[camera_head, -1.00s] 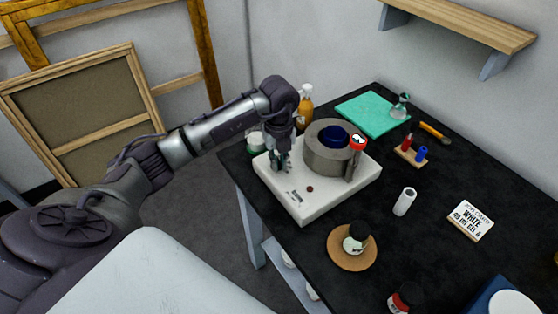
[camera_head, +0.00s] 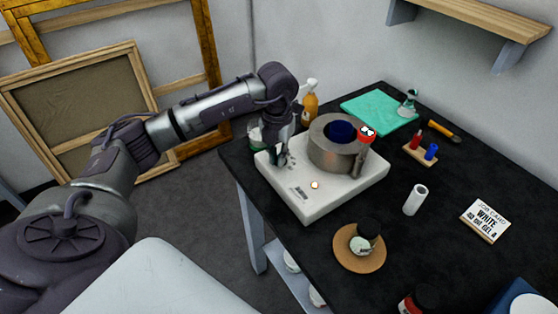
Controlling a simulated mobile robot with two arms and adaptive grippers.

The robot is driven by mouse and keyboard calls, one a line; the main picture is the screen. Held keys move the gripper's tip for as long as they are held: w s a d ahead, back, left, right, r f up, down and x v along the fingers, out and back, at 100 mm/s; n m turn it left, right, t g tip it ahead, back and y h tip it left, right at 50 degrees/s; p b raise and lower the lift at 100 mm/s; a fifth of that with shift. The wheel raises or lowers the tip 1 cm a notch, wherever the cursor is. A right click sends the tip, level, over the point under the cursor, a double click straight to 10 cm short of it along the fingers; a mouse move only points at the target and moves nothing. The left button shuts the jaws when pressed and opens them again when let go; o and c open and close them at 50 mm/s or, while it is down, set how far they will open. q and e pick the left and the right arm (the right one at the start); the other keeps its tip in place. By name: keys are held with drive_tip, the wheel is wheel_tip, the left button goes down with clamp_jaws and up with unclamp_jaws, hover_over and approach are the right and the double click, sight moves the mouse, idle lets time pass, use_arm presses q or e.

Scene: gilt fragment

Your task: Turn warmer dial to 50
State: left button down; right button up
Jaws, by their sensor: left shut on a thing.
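The warmer (camera_head: 325,200) is a white box on the black table. A grey metal ring (camera_head: 323,154) with a dark blue vessel (camera_head: 341,131) inside stands on it. A round red-rimmed gauge (camera_head: 367,134) is at the ring's right side. A small indicator light (camera_head: 314,184) on the base glows pale orange. My left gripper (camera_head: 281,160) points down at the base's left part and is shut on what seems to be the dial. The fingers hide the dial, so its setting cannot be read. My right gripper is not in view.
An amber bottle (camera_head: 310,107) stands behind the warmer. A teal mat (camera_head: 378,112) with a flask (camera_head: 407,103) lies at the back. A jar (camera_head: 364,240) on a cork disc, a white cylinder (camera_head: 415,199) and a job card (camera_head: 485,220) stand to the front and right.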

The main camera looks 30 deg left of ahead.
use_arm(q)
drive_tip(key=shift+a+m+b, duration=0.2)
drive_tip(key=shift+m+b, duration=0.4)
drive_tip(key=shift+m, duration=0.7)
drive_tip(key=shift+r, duration=0.1)
drive_tip(key=c, duration=1.2)
unclamp_jaws()
wheel_tip(320, 180, up, 12)
